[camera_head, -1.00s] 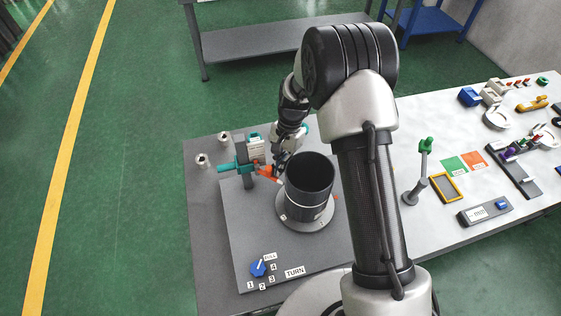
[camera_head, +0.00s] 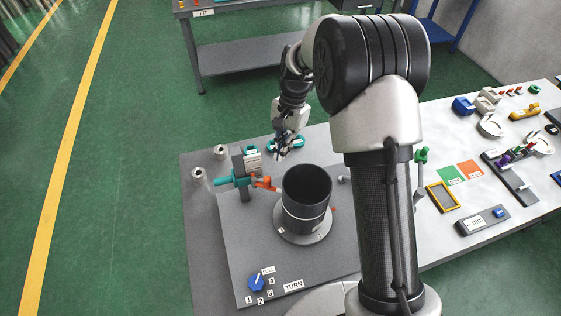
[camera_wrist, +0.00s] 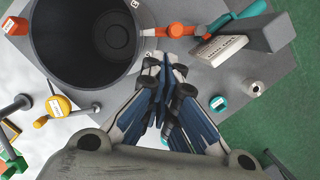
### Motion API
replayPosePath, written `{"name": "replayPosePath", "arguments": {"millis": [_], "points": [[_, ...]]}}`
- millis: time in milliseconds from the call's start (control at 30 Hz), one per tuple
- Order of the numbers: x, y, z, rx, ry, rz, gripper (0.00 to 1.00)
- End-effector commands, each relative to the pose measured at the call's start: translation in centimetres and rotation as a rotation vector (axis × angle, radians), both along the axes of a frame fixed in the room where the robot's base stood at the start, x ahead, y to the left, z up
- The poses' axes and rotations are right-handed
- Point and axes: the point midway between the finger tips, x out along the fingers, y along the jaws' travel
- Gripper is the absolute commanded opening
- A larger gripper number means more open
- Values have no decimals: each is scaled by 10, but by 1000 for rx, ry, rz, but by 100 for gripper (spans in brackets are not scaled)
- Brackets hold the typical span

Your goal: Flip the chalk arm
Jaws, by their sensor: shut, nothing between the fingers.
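The likely chalk arm (camera_head: 264,183) is an orange arm on a grey post, with a teal bar (camera_head: 230,181) on the post's other side. Its orange end points toward the black open cylinder (camera_head: 306,207), which stands upright on a grey flange. In the wrist view the orange arm (camera_wrist: 176,30) reaches close to the cylinder's rim (camera_wrist: 137,50); contact cannot be told. My gripper (camera_head: 283,153) is shut and empty, behind and above the orange arm, apart from it. In the wrist view its fingers (camera_wrist: 163,72) meet below the orange arm in the picture.
A white labelled block (camera_head: 253,161) stands beside the post. A teal-ended part (camera_head: 294,143) lies behind my gripper. A blue knob (camera_head: 256,284) and a TURN label sit at the board's front. Metal spools (camera_head: 199,175) stand at left. The right-hand table holds several tools.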

Motion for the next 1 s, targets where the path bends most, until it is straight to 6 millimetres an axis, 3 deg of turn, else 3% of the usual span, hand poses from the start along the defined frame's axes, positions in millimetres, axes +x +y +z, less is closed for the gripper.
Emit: {"name": "replayPosePath", "arguments": {"millis": [500, 833, 1000], "points": [[4, -1, 7, 0, 0, 8, 0], [48, -1, -9, 1, -2, 203, 0], [59, -2, -12, -1, 0, 268, 0]]}}
